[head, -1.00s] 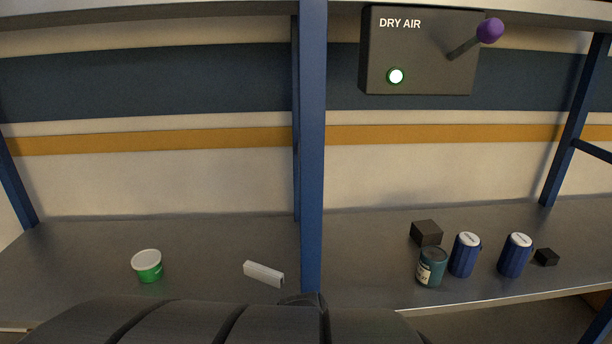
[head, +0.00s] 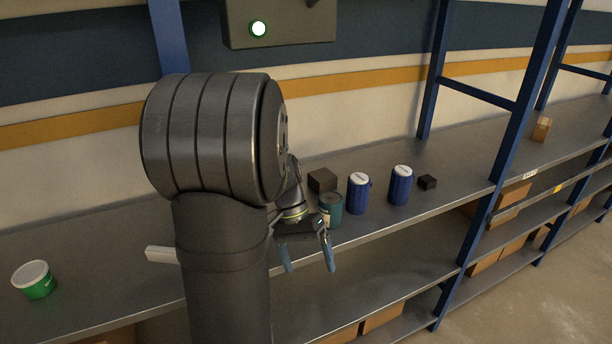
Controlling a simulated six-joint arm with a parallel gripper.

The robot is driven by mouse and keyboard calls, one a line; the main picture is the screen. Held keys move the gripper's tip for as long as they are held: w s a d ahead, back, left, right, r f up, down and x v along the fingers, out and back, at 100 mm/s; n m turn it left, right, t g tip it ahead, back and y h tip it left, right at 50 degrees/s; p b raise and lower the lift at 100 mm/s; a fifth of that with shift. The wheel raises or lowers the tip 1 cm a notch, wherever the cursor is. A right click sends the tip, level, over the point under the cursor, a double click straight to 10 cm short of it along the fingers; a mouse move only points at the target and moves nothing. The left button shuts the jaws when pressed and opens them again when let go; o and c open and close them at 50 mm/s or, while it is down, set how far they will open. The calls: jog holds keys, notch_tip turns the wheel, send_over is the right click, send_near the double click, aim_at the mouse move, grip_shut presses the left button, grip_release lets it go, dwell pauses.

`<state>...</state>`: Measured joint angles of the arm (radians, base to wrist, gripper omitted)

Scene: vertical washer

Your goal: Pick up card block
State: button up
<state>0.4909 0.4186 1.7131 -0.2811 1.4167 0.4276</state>
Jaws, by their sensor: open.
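A small tan, card-coloured block (head: 541,129) stands upright on the shelf at the far right, well away from my gripper. My gripper (head: 309,268) is open and empty, with its two blue-tipped fingers pointing down and spread apart. In the picture it shows in front of the shelf's front edge, below a dark teal can (head: 330,212). No block is between the fingers.
A white block (head: 160,254) is partly hidden by my arm. A green tub (head: 34,280) stands left. Blue posts (head: 517,130) divide the shelving.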

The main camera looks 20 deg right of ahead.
jog(key=w+d+r+m+g+h, duration=0.2)
jog(key=w+d+r+m, duration=0.2)
jog(key=d+r+m, duration=0.55)
jog(key=n+t+h, duration=0.2)
jog(key=t, duration=0.6)
send_near(321, 175)
jog(key=x, duration=0.6)
jog(key=shift+d+f, duration=0.1)
jog(key=shift+d, duration=0.05)
jog(key=x, duration=0.5)
jog(key=shift+f, duration=0.1)
jog(key=c, duration=1.1)
